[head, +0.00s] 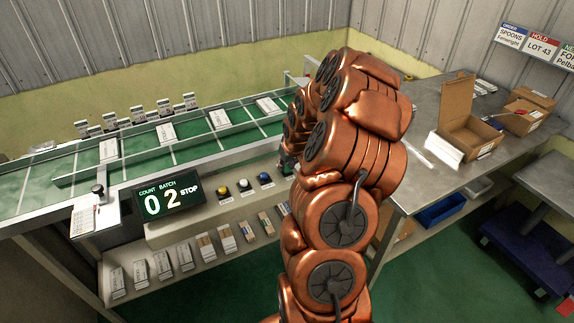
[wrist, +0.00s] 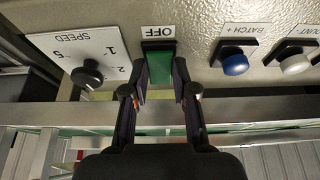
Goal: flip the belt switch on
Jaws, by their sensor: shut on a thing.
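The belt switch (wrist: 161,63), a green rocker in a dark frame, sits on the grey control panel with an "OFF" label (wrist: 158,32) beside it. My gripper (wrist: 161,77) has one finger on each side of the green switch in the wrist view, shut on it. In the head view my arm covers the switch and most of the gripper. The display (head: 170,199) reads "COUNT BATCH 02 STOP". The green conveyor belt (head: 85,159) runs behind the panel, carrying white packets.
The speed knob (wrist: 88,74) is left of the switch in the wrist view; a blue button (wrist: 235,64) and a white button (wrist: 295,65) are to the right. A metal table (head: 415,125) with an open cardboard box (head: 470,130) stands at right.

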